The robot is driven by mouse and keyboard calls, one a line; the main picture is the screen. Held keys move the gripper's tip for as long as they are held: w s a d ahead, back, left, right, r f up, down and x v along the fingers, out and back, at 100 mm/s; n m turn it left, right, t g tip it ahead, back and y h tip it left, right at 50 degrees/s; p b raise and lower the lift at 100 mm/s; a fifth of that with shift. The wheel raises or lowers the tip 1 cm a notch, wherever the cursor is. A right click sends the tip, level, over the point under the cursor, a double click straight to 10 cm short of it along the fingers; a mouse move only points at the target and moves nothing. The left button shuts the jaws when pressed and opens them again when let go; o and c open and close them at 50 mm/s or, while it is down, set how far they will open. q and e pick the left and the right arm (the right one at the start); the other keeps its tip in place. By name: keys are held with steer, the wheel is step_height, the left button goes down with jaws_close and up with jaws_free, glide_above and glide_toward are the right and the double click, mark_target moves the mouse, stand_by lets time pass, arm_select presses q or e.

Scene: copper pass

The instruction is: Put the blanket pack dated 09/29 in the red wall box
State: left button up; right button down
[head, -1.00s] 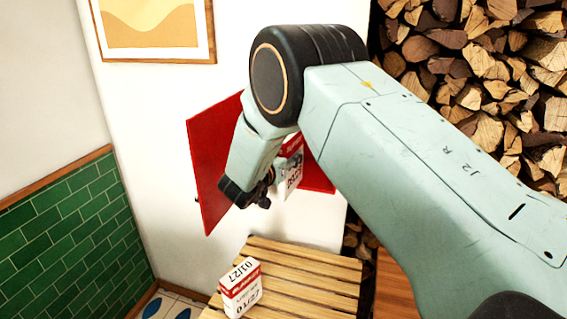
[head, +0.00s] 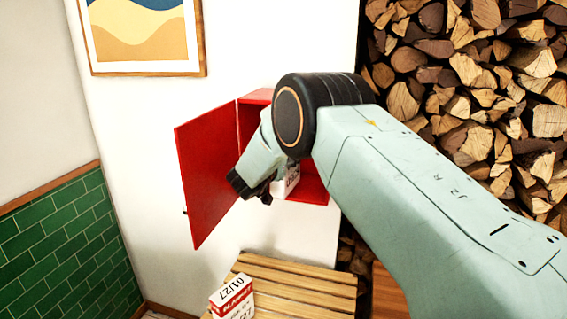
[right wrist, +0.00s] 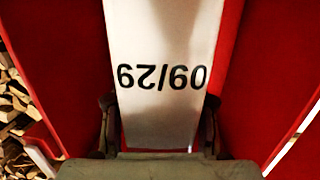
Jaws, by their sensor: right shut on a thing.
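The blanket pack dated 09/29 (right wrist: 160,75) is white and fills the middle of the right wrist view, its date upside down. In the head view, part of this pack (head: 291,183) shows at the opening of the red wall box (head: 312,190). My right gripper (right wrist: 158,125) is shut on the pack, one finger on each side. The box's red door (head: 208,175) stands open to the left. Red box surfaces lie on both sides of the pack in the wrist view. My right arm hides much of the box interior. My left gripper is not in view.
Another pack dated 01/27 (head: 233,297) stands on the slatted wooden bench (head: 300,280) below the box. Stacked firewood (head: 470,90) is at the right. A framed picture (head: 145,35) hangs above, and green tiles (head: 60,245) line the left wall.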

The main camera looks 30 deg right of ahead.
steer(key=x, duration=0.1)
steer(key=b+x, duration=0.1)
steer(key=x, duration=0.1)
steer(key=b+x, duration=0.1)
steer(key=x, duration=0.1)
steer(key=shift+w+r, duration=0.25)
steer(key=shift+w, duration=0.1)
steer(key=shift+w+d, duration=0.25)
steer(key=shift+d, duration=0.1)
steer(key=shift+r, duration=0.1)
steer(key=c, duration=0.6)
jaws_free()
steer(key=shift+s, duration=0.1)
